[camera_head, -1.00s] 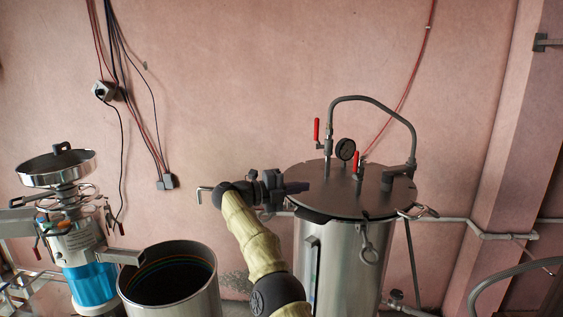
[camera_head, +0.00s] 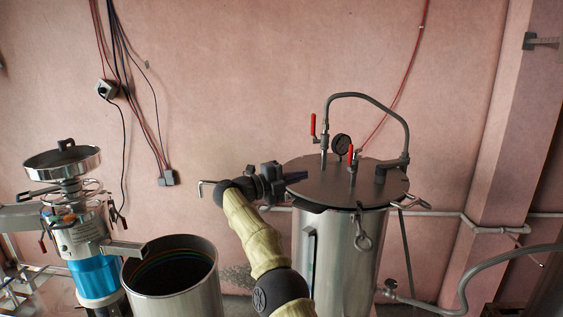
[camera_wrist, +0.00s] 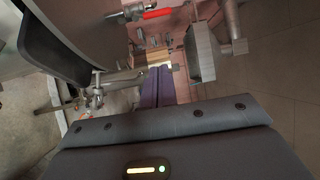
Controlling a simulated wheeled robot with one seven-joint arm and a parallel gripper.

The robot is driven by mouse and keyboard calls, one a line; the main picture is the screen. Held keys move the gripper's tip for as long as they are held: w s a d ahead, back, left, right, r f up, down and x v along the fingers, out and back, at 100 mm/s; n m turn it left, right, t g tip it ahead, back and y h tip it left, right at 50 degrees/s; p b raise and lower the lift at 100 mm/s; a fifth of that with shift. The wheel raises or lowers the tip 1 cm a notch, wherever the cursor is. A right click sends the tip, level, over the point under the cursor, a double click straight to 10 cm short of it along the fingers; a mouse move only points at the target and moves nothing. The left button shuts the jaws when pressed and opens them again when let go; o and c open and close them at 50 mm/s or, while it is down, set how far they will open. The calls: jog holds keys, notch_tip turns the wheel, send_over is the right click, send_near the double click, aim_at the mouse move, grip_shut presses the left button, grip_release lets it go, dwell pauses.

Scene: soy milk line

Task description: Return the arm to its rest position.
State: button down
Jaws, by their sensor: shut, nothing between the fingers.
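My gripper (camera_head: 296,176) is at the end of my raised arm in the head view, beside the left edge of the lid of the steel pressure tank (camera_head: 335,255). Its fingers point right and are shut with nothing between them. I cannot tell whether the fingertips touch the lid. In the wrist view the dark purple fingers (camera_wrist: 157,88) lie together in the middle.
An open steel pot (camera_head: 172,300) stands left of my arm. A grinder with a blue band (camera_head: 97,279) is at the far left. Red-handled valves (camera_head: 313,125) and a gauge (camera_head: 340,145) rise from the tank lid. Pipes run along the wall at right.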

jog(key=w+a+r+n+t+y+b, duration=0.2)
jog(key=w+a+r+n+t+y, duration=0.3)
jog(key=n+t, duration=0.55)
jog(key=s+d+f+n+g+y+b, duration=0.2)
jog(key=s+f+n+y, duration=0.45)
jog(key=f+n, duration=0.25)
jog(key=s+d+f+n+g+y+b, duration=0.1)
jog(key=s+f+n+g+y, duration=0.2)
jog(key=s+f+n+y, duration=0.45)
jog(key=s+d+f+n+g+b, duration=0.1)
jog(key=s+d+f+g, duration=0.2)
jog(key=s+f, duration=0.4)
jog(key=s+d+f+n+g+h, duration=0.1)
jog(key=s+d+f+g, duration=0.3)
jog(key=s, duration=1)
jog(key=s+d+f+n+g+b, duration=0.1)
jog(key=s+d+f+g, duration=0.2)
jog(key=s+f, duration=0.7)
jog(key=shift+s+d+n+h+b, duration=0.4)
jog(key=shift+s+d, duration=0.15)
jog(key=shift+d, duration=0.7)
jog(key=shift+g, duration=0.25)
